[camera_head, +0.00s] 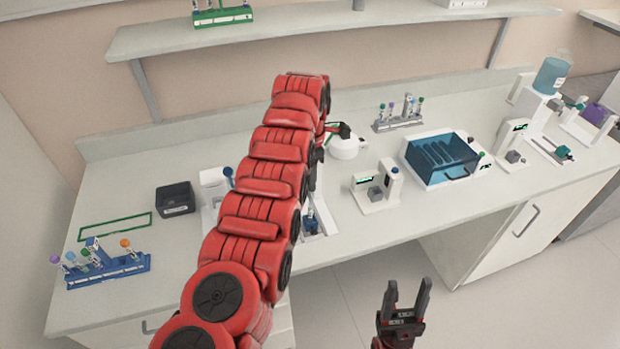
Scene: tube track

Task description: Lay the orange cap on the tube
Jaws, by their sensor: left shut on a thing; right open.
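An orange cap (125,242) shows at the right end of the blue rack (125,267) at the front left of the bench, with tubes in purple, blue and green caps beside it. My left gripper (341,131) is at the far end of my red arm, next to a white round device (346,149). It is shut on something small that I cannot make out. My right gripper (405,302) is open and empty, low in front of the bench. A small blue holder (310,222) stands on a white device beside my arm; my arm hides part of it.
Bench devices stand to the right: a white instrument (378,187), a blue-lidded box (441,160) and a grey tube rack (399,123). A black box (175,198) and a green outlined area (115,226) lie left. A shelf (300,28) runs above.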

